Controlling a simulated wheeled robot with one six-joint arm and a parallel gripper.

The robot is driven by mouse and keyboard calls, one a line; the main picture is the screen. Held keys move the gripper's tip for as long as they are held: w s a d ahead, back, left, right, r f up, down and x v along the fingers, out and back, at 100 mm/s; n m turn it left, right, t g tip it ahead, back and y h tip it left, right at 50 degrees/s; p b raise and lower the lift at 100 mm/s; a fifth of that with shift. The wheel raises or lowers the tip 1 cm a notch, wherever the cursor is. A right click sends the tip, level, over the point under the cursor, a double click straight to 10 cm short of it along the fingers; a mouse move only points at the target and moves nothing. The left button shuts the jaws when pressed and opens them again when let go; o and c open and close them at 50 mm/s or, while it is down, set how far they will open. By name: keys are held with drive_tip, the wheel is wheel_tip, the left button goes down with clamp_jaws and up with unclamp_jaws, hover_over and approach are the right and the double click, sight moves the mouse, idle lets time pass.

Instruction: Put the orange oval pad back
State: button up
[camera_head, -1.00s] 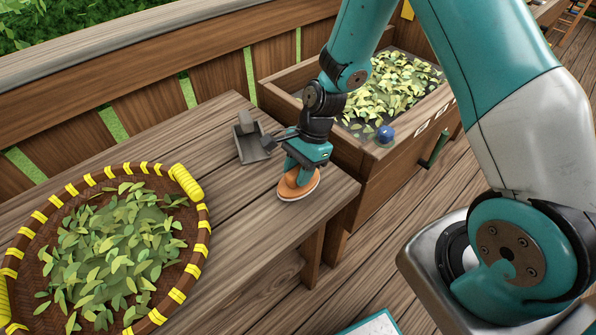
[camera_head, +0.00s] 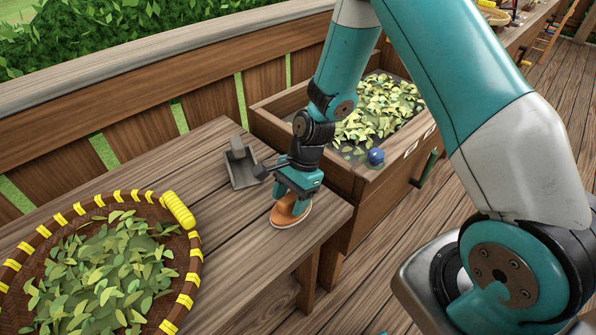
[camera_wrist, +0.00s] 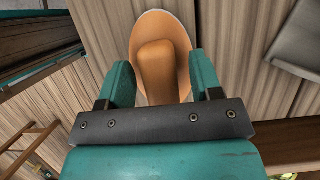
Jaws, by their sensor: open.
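The orange oval pad (camera_head: 291,217) lies flat on the wooden table (camera_head: 225,270), near its right end. In the wrist view the pad (camera_wrist: 161,27) shows a raised tan-orange handle block on top. My gripper (camera_head: 290,202) is right above the pad, pointing down. In the wrist view its two teal fingers (camera_wrist: 160,85) stand apart on either side of the handle, with a gap visible. The fingers are open and not closed on it. The lower fingertips are partly hidden in the head view.
A grey dustpan-like scoop (camera_head: 240,165) lies just behind the pad; it also shows in the wrist view (camera_wrist: 298,45). A round basket of leaves (camera_head: 187,243) with yellow-wrapped rim fills the left. A wooden trough of leaves (camera_head: 360,185) with a blue knob (camera_head: 375,156) stands beyond the table's right end.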

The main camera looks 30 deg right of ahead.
drive_tip(key=v, duration=1.7)
drive_tip(key=s+a+r+n, duration=0.5)
drive_tip(key=s+n, duration=0.4)
drive_tip(key=n, duration=0.1)
drive_tip(key=s+a+r+n+t, duration=0.1)
drive_tip(key=s+a+r+n, duration=0.5)
drive_tip(key=s+n, duration=0.4)
drive_tip(key=shift+s, duration=0.2)
